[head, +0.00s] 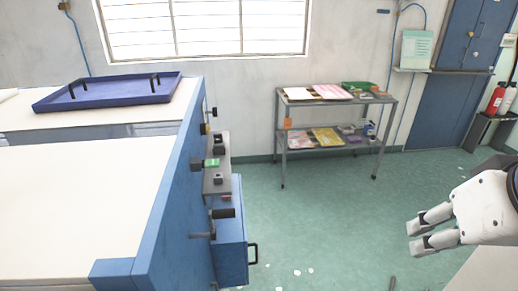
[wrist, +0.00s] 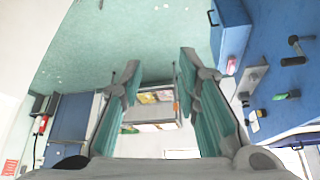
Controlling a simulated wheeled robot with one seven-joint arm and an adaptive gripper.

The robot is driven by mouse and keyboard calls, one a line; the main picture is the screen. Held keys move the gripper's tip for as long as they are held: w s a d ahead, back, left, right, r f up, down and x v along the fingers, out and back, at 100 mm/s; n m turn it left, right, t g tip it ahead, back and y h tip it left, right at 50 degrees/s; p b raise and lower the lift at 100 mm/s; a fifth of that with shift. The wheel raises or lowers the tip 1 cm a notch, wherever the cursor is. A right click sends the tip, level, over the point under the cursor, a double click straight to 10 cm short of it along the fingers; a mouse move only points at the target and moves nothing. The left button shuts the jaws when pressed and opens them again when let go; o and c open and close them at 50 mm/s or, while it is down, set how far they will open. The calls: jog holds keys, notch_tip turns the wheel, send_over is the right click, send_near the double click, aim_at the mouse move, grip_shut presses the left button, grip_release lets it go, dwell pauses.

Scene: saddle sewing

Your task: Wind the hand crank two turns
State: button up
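The hand crank (head: 223,213) has a black cylindrical grip and a grey arm. It sticks out from the blue side panel of the long table at left in the head view. In the wrist view the crank (wrist: 294,41) shows at the upper right edge, beside the blue panel. My gripper (head: 412,238) is at the far right of the head view, well away from the crank, with open floor between them. In the wrist view my gripper's two fingers (wrist: 160,62) are spread apart with nothing between them.
The blue panel (head: 165,205) also carries a small shelf with a green switch (head: 211,163) and black knobs. A blue box (head: 229,245) with a handle juts out below. A metal shelf rack (head: 333,131) stands by the wall. Green floor (head: 320,220) is mostly clear, with small scraps.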

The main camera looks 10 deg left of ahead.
jog(key=shift+o, duration=1)
jog(key=m+g+y+b, duration=0.9)
jog(key=m+y, duration=0.4)
jog(key=y, duration=0.4)
send_near(229, 210)
jog(key=shift+g, duration=0.6)
jog(key=p+x, duration=0.1)
jog(key=x, duration=0.2)
jog(key=p+x, duration=0.1)
jog(key=x, duration=0.2)
jog(key=f+p+x, duration=0.1)
jog(key=x, duration=0.3)
jog(key=shift+w+f, duration=0.1)
jog(key=shift+w, duration=0.25)
jog(key=shift+c, duration=0.3)
